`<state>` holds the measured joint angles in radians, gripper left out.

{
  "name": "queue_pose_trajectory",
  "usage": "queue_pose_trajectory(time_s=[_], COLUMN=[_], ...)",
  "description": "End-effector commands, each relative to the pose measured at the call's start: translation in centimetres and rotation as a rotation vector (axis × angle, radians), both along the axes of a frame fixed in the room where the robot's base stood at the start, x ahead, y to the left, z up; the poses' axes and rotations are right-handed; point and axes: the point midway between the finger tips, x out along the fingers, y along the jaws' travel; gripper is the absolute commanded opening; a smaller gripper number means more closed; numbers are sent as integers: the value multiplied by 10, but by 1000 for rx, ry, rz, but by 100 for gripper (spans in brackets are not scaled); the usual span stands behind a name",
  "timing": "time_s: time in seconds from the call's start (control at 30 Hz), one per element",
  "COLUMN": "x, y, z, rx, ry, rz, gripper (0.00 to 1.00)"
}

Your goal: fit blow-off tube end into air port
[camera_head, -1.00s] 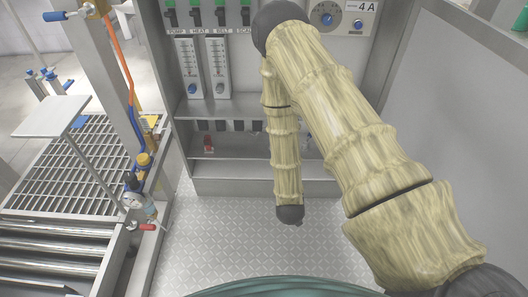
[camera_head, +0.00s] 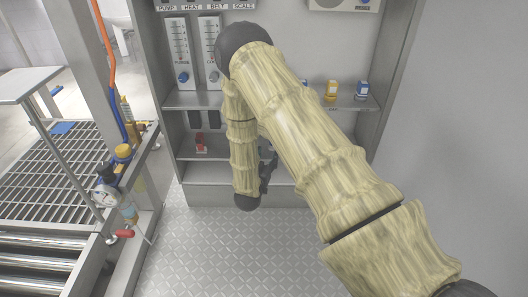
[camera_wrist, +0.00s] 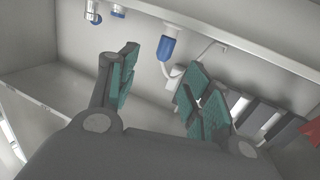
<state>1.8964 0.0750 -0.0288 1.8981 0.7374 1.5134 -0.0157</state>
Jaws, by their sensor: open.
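My gripper (camera_wrist: 160,78) is open and empty in the wrist view, with teal pads on dark fingers. In the head view, part of my gripper (camera_head: 268,170) shows dark beside my forearm, in front of the cabinet's lower shelves. In the wrist view, a blue-tipped part (camera_wrist: 167,47) with a pale upper end shows beyond the gap between the fingers, apart from both. A thin, pale bent piece (camera_wrist: 200,57) is near the right finger. I cannot tell which of these, if any, is the blow-off tube end. I cannot make out the air port.
A red item (camera_head: 200,143) lies on the lower shelf (camera_head: 222,150). Yellow-capped (camera_head: 331,90) and blue-capped (camera_head: 362,91) bottles stand on the upper shelf. A roller conveyor (camera_head: 40,262) and gauge (camera_head: 107,196) are left. The metal floor (camera_head: 205,255) before the cabinet is clear.

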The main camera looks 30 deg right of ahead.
Motion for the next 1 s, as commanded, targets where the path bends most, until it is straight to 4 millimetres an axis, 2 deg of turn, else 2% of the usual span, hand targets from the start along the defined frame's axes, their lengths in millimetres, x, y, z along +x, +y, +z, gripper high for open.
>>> queue_pose_trajectory(time_s=[0.03, 0.37, 0.7, 1.0], x=[4, 14, 43, 52], y=[-3, -15, -46, -58], z=[-5, 0, -2, -5], rx=[-10, -29, -28, -29], ry=[-19, -56, -55, -55], rz=[-11, -36, -34, -35], gripper=[50, 50, 50, 50])
